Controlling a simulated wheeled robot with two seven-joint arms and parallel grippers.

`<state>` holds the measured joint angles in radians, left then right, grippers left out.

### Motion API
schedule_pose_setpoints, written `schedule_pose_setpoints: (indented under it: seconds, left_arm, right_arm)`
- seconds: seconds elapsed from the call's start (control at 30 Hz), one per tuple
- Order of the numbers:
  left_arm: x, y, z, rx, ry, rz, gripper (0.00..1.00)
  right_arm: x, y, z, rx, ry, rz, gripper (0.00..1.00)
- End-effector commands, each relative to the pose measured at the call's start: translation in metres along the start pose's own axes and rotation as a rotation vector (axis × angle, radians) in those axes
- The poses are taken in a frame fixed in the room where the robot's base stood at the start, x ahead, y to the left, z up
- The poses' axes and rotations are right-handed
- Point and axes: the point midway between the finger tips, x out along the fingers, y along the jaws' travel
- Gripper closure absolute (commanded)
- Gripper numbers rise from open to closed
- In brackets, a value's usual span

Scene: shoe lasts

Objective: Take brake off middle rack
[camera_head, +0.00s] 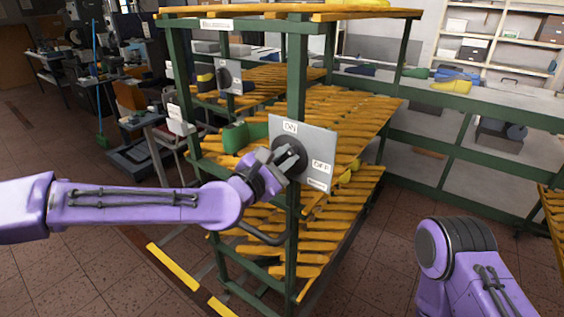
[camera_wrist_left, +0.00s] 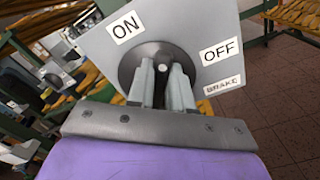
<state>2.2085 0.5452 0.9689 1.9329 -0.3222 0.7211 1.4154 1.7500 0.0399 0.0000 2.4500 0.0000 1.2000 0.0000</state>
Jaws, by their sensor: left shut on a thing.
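The middle rack (camera_head: 291,235) has a green frame and slatted yellow-orange shelves. A grey brake panel (camera_head: 318,142) with ON, OFF and BRAKE labels is mounted on its near post. The panel (camera_wrist_left: 200,25) also shows in the left wrist view. A round dark brake knob (camera_head: 291,149) sits on the panel, and it shows in the wrist view (camera_wrist_left: 133,62) behind the fingers. My left gripper (camera_head: 277,160) is at the knob, its fingers (camera_wrist_left: 165,75) shut on the knob's grip, which they mostly hide. My right arm shows at lower right, but its gripper is out of view.
Another panel with a dark knob (camera_head: 229,77) is on a rack post further back. A green shoe last (camera_head: 244,136) lies on a shelf behind the gripper. Green-framed shelving (camera_head: 450,100) stands at the back right. Tiled floor (camera_head: 375,245) is open to the right of the rack.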

Motion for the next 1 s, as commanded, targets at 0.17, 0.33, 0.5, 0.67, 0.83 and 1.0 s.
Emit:
schedule_pose_setpoints:
  seconds: [0.17,0.33,0.5,0.67,0.83,1.0]
  left_arm:
    - [0.000,-0.006,-0.002,0.170,-0.001,-0.001,1.00]
    - [0.000,-0.010,-0.003,0.331,0.000,-0.001,1.00]
    - [0.000,-0.013,-0.005,0.491,0.000,-0.001,1.00]
    - [0.000,-0.015,-0.006,0.629,0.000,-0.001,1.00]
    - [0.000,-0.018,-0.008,0.754,0.000,-0.001,1.00]
    - [0.000,-0.018,-0.009,0.844,0.000,-0.001,1.00]
  right_arm:
    - [0.011,-0.001,0.005,0.000,0.000,0.000,0.57]
    - [0.018,-0.002,0.008,0.000,0.000,0.000,0.57]
    - [0.025,-0.002,0.010,0.000,0.000,0.000,0.57]
    - [0.030,-0.003,0.013,0.000,0.000,0.000,0.57]
    - [0.035,-0.003,0.014,0.000,0.000,0.000,0.57]
    - [0.037,-0.003,0.015,0.000,0.000,0.000,0.57]
